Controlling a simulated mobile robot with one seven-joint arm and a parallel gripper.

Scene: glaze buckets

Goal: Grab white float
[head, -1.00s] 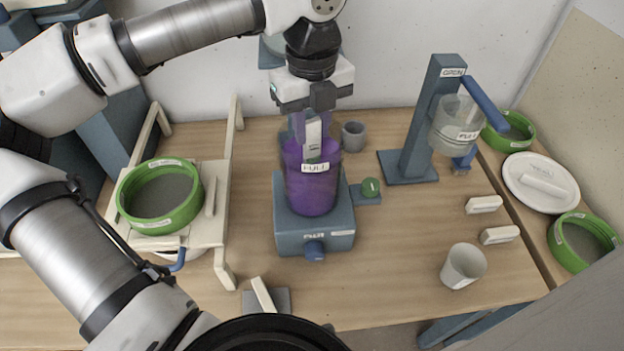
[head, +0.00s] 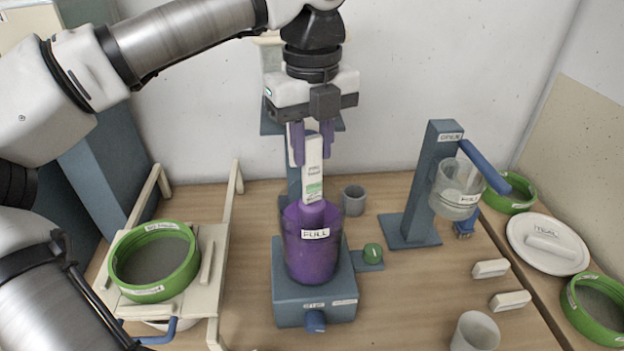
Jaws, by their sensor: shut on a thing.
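The white float (head: 313,185) is an upright white stick with dark print and a green mark. Its lower part is purple and reaches into the mouth of a clear jar (head: 312,260) of purple glaze labelled FULL. I cannot tell how far down it goes. My gripper (head: 313,158) points down above the jar. Its two purple-coated fingers are shut on the upper part of the float, one on each side. The jar stands on a blue-grey base (head: 315,310) with a blue knob in front.
A green-rimmed sieve (head: 153,262) sits on a cream rack at left. A grey cup (head: 353,200) stands behind the jar. A blue stand (head: 425,185) holds a clear vessel at right. White blocks (head: 491,268), a white cup (head: 475,332) and a white lid (head: 548,242) are farther right.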

